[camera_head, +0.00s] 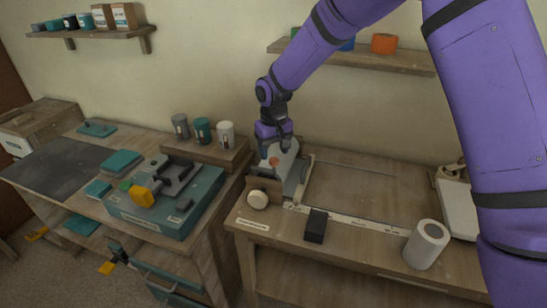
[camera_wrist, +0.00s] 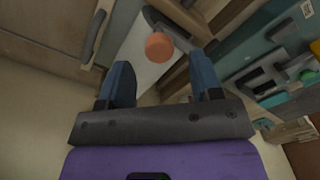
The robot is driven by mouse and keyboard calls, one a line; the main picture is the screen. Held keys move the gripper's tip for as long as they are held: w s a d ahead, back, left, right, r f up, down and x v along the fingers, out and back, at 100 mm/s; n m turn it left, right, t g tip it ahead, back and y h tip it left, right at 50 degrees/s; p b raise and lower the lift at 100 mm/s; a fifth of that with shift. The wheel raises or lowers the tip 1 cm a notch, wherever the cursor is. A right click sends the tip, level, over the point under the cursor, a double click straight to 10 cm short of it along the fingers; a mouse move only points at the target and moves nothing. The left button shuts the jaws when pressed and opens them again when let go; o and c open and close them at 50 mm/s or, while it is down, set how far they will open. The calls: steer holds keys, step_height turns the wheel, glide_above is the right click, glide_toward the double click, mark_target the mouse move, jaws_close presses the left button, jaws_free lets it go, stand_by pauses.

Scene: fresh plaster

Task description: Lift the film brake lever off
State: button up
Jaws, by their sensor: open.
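A lever with a round orange knob (camera_wrist: 159,46) and a dark curved arm shows in the wrist view, over a pale plate. I take it to be the film brake lever; no label on it is readable. In the head view its orange knob (camera_head: 274,161) shows small on the pale plate, below my gripper (camera_head: 275,140). In the wrist view my gripper (camera_wrist: 163,80) is open, with blue fingers either side of an empty gap. The knob appears just beyond the fingertips, between their lines, apart from both. The lever's far end is unclear.
A teal machine (camera_head: 185,212) with a yellow handle stands on the left bench. Several tins and a white roll (camera_head: 427,244) stand nearby. A black block (camera_head: 315,226) and a round pale knob (camera_head: 258,199) are near the right bench's front. The bench middle is mostly clear.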

mark_target(274, 159)
steer(key=shift+f, duration=1.55)
jaws_close()
